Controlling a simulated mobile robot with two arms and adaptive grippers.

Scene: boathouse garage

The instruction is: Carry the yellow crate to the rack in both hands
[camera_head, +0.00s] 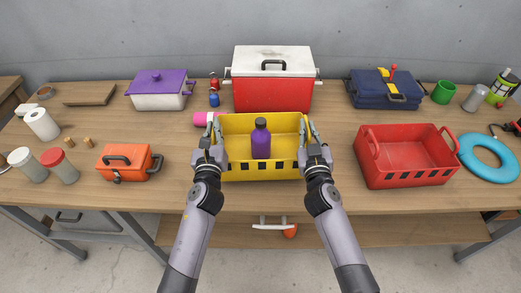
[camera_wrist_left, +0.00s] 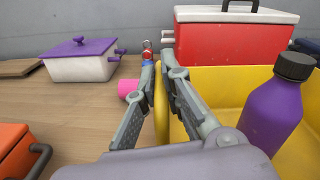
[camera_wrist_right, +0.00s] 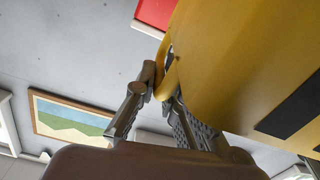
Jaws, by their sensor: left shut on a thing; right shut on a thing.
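The yellow crate (camera_head: 270,172) is at the middle of the workbench, level, with a purple bottle (camera_head: 261,143) upright inside. I cannot tell whether its base touches the bench top. My left gripper (camera_head: 216,132) is shut on the crate's left handle; the left wrist view shows its fingers (camera_wrist_left: 161,76) on either side of the yellow handle (camera_wrist_left: 161,118). My right gripper (camera_head: 307,131) is shut on the right handle; the right wrist view shows its fingers (camera_wrist_right: 160,84) closed around it beside the crate wall (camera_wrist_right: 235,70). I see no rack.
A red crate (camera_head: 408,178) stands close on the right, an orange toolbox (camera_head: 128,172) on the left. A red cooler (camera_head: 272,95) stands behind, with a pink cylinder (camera_head: 201,118) beside the crate's back left. Bare bench (camera_head: 225,196) lies in front.

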